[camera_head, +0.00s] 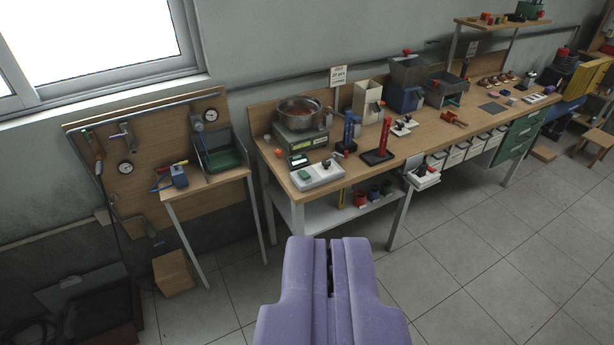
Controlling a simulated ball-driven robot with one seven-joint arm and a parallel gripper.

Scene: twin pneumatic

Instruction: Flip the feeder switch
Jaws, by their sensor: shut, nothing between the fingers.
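My gripper (329,243), with purple fingers, points forward over the floor at the bottom middle. It is shut and empty, and apart from the workbench (440,138). A metal bowl feeder (300,112) on a green-grey base (301,138) stands at the bench's left end. In front of it are a small dark box with a pale green face (299,160) and a light grey panel (321,178) with a green button and a red one. I cannot tell which small part is the feeder switch; it is too small to make out.
Red and blue upright pieces stand right of the panel. A small side table (205,186) stands left, below a wooden board with gauges. A cardboard box (172,273) sits on the floor.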

